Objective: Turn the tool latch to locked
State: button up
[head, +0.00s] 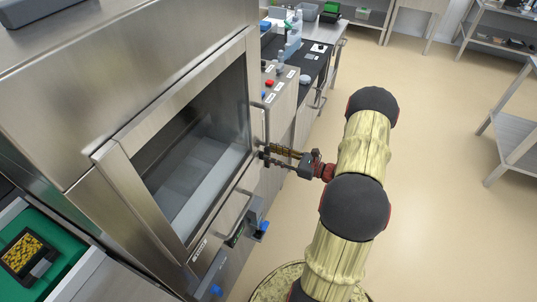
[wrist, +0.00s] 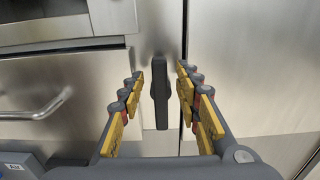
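The tool latch (wrist: 160,105) is a dark grey, narrow handle that hangs vertically on a steel front in the wrist view. My gripper (wrist: 159,76) has its two yellow-padded fingers spread, one on each side of the latch. Gaps show between the latch and both fingers, so it is not gripped. In the head view my gripper (head: 272,152) reaches left to the sealer's right-hand edge, and I cannot make out the latch clearly there.
The steel tray sealer (head: 118,68) has a windowed door (head: 195,135) with a bar handle (head: 234,222). A drawer handle (wrist: 40,108) lies left of the latch. A bench with a red button (head: 269,83) stands behind. The floor (head: 440,150) to the right is clear.

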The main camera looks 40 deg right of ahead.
jog(key=shift+x, duration=1.05)
jog(key=shift+c, duration=1.2)
